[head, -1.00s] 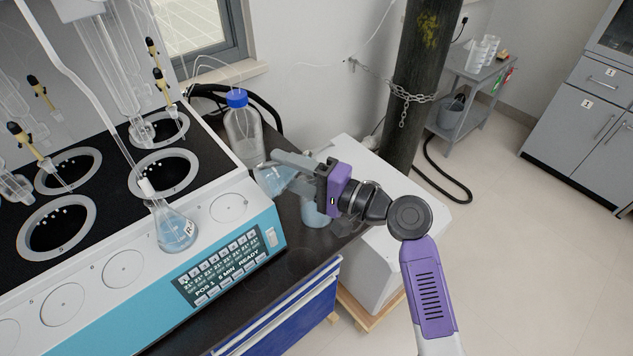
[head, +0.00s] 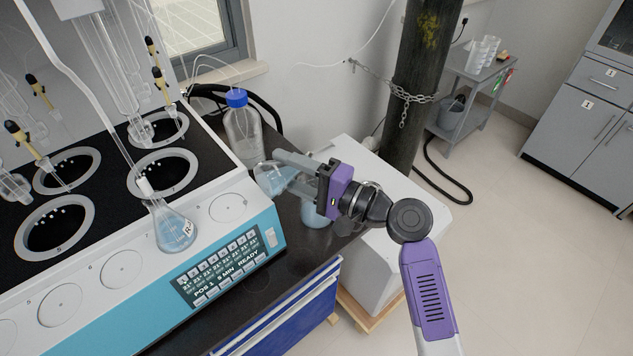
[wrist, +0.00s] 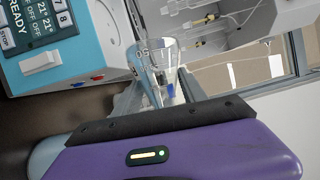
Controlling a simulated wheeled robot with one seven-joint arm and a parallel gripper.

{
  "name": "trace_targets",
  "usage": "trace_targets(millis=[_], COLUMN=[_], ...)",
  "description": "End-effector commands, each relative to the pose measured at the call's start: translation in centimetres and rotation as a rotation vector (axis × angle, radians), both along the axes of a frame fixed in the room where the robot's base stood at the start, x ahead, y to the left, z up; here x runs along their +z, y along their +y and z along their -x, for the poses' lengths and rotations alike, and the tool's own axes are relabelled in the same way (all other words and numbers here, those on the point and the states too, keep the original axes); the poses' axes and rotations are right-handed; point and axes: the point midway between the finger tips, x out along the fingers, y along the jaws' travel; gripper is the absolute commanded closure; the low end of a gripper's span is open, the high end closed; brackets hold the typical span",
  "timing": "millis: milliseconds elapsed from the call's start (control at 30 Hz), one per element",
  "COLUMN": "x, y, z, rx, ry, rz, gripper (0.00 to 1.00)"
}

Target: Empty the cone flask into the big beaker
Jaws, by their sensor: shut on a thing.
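My gripper (head: 285,168) is shut on a clear cone flask (head: 270,179) at the right end of the distiller. The flask is strongly tilted and some pale blue liquid shows in it. In the wrist view the flask (wrist: 158,62) shows beyond the purple gripper body, with printed marks on its glass. The big beaker (head: 314,217) stands on the dark bench below my gripper, partly hidden by it, with blue liquid inside. The flask's mouth is hidden behind my fingers, so I cannot tell whether liquid is flowing.
A second cone flask (head: 174,233) with blue liquid stands on the distiller (head: 230,262) at left. A blue-capped bottle (head: 243,135) stands just behind the held flask. A dark pillar (head: 405,90) with a chain rises behind my arm. The floor at right is clear.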

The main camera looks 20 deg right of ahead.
Motion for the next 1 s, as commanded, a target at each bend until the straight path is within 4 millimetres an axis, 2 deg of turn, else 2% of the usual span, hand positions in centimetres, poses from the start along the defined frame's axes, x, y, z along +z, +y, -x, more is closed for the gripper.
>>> trace_targets(millis=[1000], x=[-0.37], y=[-0.2], z=[-0.06], rx=[0.0], ry=[0.025], rz=[-0.083], gripper=[0.99])
